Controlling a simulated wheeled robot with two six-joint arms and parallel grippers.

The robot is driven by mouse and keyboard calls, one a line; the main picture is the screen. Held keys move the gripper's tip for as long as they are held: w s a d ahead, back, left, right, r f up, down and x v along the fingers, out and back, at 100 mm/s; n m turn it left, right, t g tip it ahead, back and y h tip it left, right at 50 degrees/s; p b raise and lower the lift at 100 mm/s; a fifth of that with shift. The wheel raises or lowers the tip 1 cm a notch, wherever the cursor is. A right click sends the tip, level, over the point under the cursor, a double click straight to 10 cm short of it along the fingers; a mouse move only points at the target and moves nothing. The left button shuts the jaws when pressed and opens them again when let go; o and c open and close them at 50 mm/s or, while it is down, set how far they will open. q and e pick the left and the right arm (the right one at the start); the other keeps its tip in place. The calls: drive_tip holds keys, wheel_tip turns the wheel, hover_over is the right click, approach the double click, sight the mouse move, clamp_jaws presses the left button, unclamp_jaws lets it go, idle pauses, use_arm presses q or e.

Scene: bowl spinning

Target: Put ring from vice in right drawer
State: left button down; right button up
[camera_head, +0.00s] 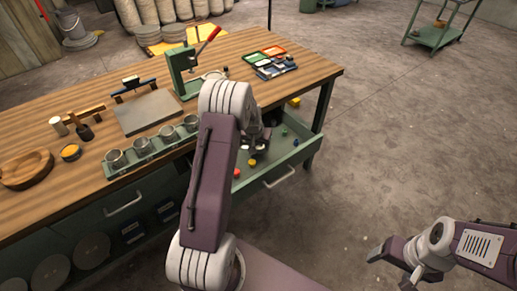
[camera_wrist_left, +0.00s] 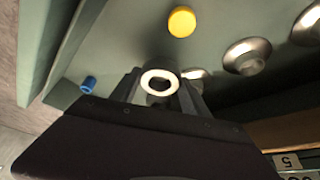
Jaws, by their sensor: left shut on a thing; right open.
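The right drawer (camera_head: 288,166) under the workbench is pulled open, with small coloured pieces inside. My left gripper (camera_head: 258,142) is over the drawer, partly hidden by my arm in the head view. In the left wrist view it is shut on a pale metal ring (camera_wrist_left: 146,78), held between the fingertips with the drawer floor (camera_wrist_left: 130,45) behind it. The ring cannot be made out in the head view. A green vice-like stand (camera_head: 178,72) with a red handle is on the bench. My right gripper (camera_head: 378,255) is open and empty, away from the bench at lower right.
A yellow piece (camera_wrist_left: 181,21), a blue piece (camera_wrist_left: 88,83) and metal domed pieces (camera_wrist_left: 247,54) lie in the drawer. Metal cups (camera_head: 143,146) stand along the bench's front edge. A tray of parts (camera_head: 270,62) is at the back right.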

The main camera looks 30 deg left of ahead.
use_arm(q)
wheel_tip(320, 180, down, 2)
drive_tip(key=shift+f, duration=0.1)
drive_tip(key=shift+w+f, duration=0.1)
drive_tip(key=shift+f, duration=0.15)
drive_tip(key=c, duration=0.8)
unclamp_jaws()
drive_tip(key=shift+f, duration=0.15)
